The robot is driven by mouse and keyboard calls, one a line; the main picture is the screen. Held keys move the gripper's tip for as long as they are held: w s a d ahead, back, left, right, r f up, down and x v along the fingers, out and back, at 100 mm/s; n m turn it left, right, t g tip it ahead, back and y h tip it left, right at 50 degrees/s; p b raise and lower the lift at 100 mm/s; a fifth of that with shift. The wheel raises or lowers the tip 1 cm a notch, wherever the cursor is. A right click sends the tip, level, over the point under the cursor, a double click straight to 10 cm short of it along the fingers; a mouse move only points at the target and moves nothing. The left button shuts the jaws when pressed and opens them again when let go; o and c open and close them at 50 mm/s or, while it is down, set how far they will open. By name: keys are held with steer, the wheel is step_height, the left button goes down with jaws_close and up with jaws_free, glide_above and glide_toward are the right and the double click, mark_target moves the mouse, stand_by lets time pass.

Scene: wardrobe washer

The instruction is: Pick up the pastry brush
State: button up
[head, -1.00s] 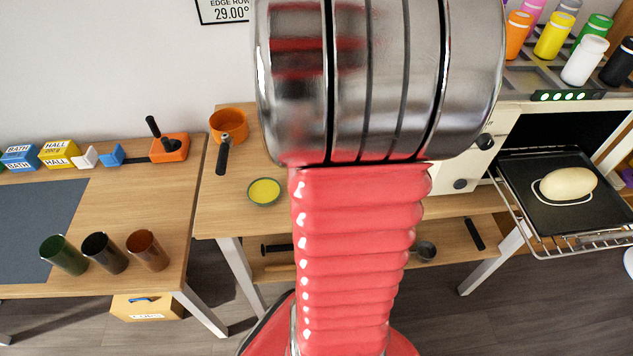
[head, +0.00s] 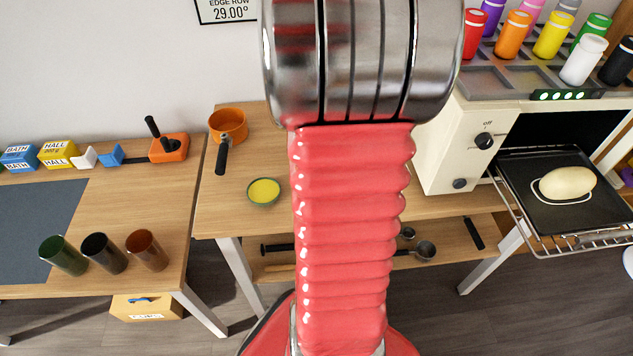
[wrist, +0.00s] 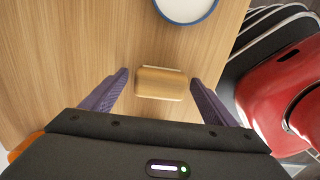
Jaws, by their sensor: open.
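In the wrist view, a light wooden block with a thin pale edge along its far side (wrist: 162,84), which looks like the pastry brush, is over the wooden table top. My gripper (wrist: 159,78) is open, with one purple finger to the left of the block and one to the right. The fingers appear apart from it, with a gap on each side. I cannot tell how far above the table the fingertips are. In the head view my red arm hides the brush and the gripper.
A white bowl with a blue rim (wrist: 187,8) lies just beyond the brush. An orange pot (head: 228,124) and a small yellow-filled bowl (head: 264,191) stand on the table (head: 225,200). The oven (head: 462,150) stands to the right, with its tray out.

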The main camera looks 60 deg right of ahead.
steer(key=c, duration=1.1)
steer(key=shift+r, duration=0.1)
step_height(320, 180, up, 10)
steer(key=shift+f, duration=0.1)
stand_by(0.6)
